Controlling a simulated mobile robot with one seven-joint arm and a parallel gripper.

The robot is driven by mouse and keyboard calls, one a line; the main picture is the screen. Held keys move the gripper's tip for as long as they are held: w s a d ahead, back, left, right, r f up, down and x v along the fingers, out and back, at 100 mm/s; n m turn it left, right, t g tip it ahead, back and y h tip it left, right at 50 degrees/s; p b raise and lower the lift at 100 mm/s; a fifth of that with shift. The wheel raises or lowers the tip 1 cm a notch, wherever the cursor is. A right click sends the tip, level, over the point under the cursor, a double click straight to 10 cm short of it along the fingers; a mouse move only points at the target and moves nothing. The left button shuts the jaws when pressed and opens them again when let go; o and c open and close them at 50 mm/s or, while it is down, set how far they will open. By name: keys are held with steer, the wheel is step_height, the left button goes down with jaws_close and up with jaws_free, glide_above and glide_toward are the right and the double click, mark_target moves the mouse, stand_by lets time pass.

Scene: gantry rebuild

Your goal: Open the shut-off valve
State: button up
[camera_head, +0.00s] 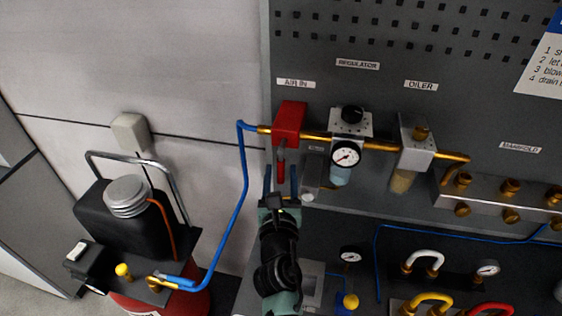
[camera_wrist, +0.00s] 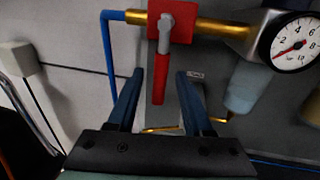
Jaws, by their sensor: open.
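The shut-off valve is a red block (camera_head: 289,122) on the brass pipe, under the "AIR IN" label. Its red lever (camera_head: 281,163) hangs straight down from a grey pivot. In the wrist view the valve block (camera_wrist: 173,22) is at top centre, with the lever (camera_wrist: 160,80) pointing down. My gripper (camera_head: 280,174) is open below the valve, its two dark blue fingers pointing up at it. In the wrist view the lever's lower part shows between the fingertips (camera_wrist: 160,74), with a gap on each side. I cannot tell whether it is within finger depth.
A blue hose (camera_head: 245,185) runs down just left of the valve. The regulator gauge (camera_head: 345,155) and the oiler (camera_head: 416,145) sit to the right on the same pipe. A compressor (camera_head: 128,225) stands at lower left. The wall panel between hose and lever is clear.

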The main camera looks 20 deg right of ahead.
mark_target(281, 162)
steer(key=shift+b+x, duration=0.4)
steer(key=shift+x, duration=1.8)
jaws_close()
